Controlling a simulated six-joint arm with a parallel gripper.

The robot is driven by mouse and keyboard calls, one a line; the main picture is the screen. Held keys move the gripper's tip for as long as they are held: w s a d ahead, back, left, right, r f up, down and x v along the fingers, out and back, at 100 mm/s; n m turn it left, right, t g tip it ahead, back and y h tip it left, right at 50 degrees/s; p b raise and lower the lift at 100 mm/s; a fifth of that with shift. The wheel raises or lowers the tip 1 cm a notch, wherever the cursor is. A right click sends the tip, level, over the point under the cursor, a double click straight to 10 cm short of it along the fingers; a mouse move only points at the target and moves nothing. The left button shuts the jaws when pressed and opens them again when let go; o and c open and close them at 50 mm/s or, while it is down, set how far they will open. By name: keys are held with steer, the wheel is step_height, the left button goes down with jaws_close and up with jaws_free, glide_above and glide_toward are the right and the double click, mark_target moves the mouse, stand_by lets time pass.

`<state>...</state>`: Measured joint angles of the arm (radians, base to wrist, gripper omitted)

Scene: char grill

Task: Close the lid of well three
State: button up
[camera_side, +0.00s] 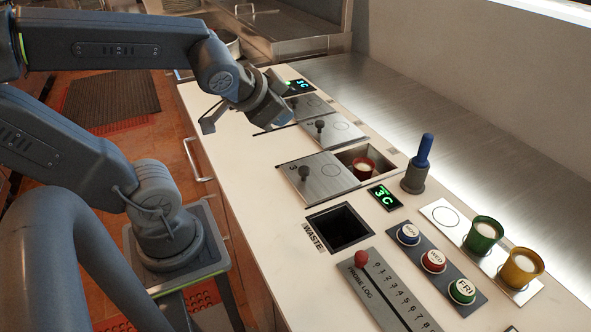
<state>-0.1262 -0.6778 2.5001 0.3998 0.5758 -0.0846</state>
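The lid of well three (325,182) is a flat steel plate marked 3, with a dark knob (304,173) near its left end. It sits to the left, leaving the right part of well three (346,156) open. A red cup (363,167) with pale contents shows in that opening. My gripper (243,122) is above the counter's far left part, beyond and left of this lid, and apart from its knob. Its fingers look spread with nothing between them. Part of it hides the counter near the farther lids.
Farther lids (331,131) with knobs lie behind. A square waste opening (340,227), a probe-log slider (384,290) and day buttons (434,261) are nearer. A blue-handled probe (424,150) stands in a holder to the right. Green (483,235) and orange (521,268) cups stand at right.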

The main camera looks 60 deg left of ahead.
steer(key=w+a+m+t, duration=0.1)
steer(key=a, duration=0.1)
steer(key=w+a+r+m+t+y, duration=0.1)
steer(key=a+m, duration=0.1)
steer(key=w+a+m+t, duration=0.1)
steer(key=w+a+t, duration=0.1)
steer(key=shift+w+a+r, duration=0.1)
steer(key=shift+r, duration=0.05)
jaws_close()
steer(key=s+f+m+g+h, duration=0.7)
steer(key=s+f+m+h, duration=0.25)
steer(key=f+m, duration=0.2)
glide_toward(301, 184)
steer(key=shift+m, duration=0.45)
steer(key=f, duration=0.1)
steer(key=s+d+f, duration=0.2)
steer(key=f, duration=0.1)
steer(key=shift+s, duration=0.15)
steer(key=w, duration=0.3)
steer(key=shift+w+f, duration=0.15)
steer(key=shift+w, duration=0.55)
